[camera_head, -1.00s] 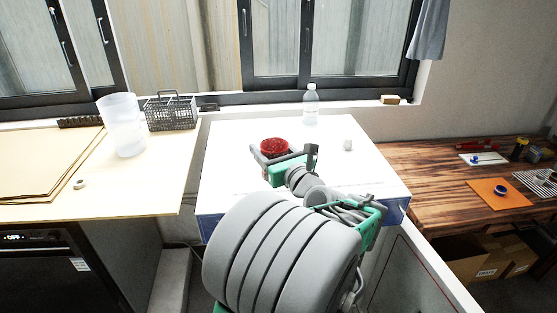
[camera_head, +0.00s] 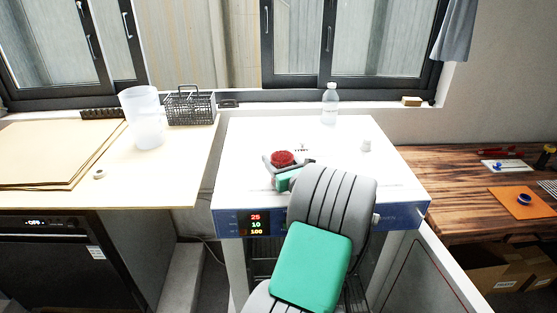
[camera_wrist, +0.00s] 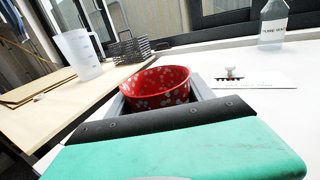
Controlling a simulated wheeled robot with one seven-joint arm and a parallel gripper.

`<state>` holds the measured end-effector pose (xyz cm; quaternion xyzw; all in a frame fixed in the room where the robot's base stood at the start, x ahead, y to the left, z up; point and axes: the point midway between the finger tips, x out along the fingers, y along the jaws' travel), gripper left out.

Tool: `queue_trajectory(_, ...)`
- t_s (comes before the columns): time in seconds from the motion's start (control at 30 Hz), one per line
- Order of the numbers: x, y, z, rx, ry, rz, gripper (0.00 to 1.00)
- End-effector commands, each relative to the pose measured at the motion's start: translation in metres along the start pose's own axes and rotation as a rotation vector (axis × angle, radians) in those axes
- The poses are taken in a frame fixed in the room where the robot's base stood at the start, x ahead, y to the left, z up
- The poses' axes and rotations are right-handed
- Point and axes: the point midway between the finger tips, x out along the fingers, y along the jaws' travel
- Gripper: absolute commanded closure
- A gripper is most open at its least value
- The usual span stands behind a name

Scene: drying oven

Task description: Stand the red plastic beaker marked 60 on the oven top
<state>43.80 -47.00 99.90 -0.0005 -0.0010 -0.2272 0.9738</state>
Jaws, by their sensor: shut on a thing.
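The red beaker (camera_head: 282,157) is held in my gripper (camera_head: 283,163) over the white oven top (camera_head: 340,150). In the wrist view the red beaker (camera_wrist: 155,86) shows as a round red cup with white speckles, its open rim up, between the gripper's fingers (camera_wrist: 160,98). The gripper is shut on it. The lower part of the beaker is hidden by my gripper, and no 60 mark can be read. I cannot tell whether its base touches the oven top.
A large translucent jug (camera_head: 143,117) and a dark wire basket (camera_head: 190,106) are on the left counter. Free room lies around the beaker.

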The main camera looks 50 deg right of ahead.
Motion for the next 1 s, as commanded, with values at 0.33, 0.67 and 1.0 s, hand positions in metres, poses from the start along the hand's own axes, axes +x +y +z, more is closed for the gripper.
queue_trajectory(0.33,0.0,0.0,-0.003,0.0,0.001,0.0,0.23)
queue_trajectory(0.67,0.0,0.0,-0.001,0.0,0.0,0.0,0.18)
queue_trajectory(1.0,-0.067,-0.002,-0.001,0.001,0.001,-0.006,0.18)
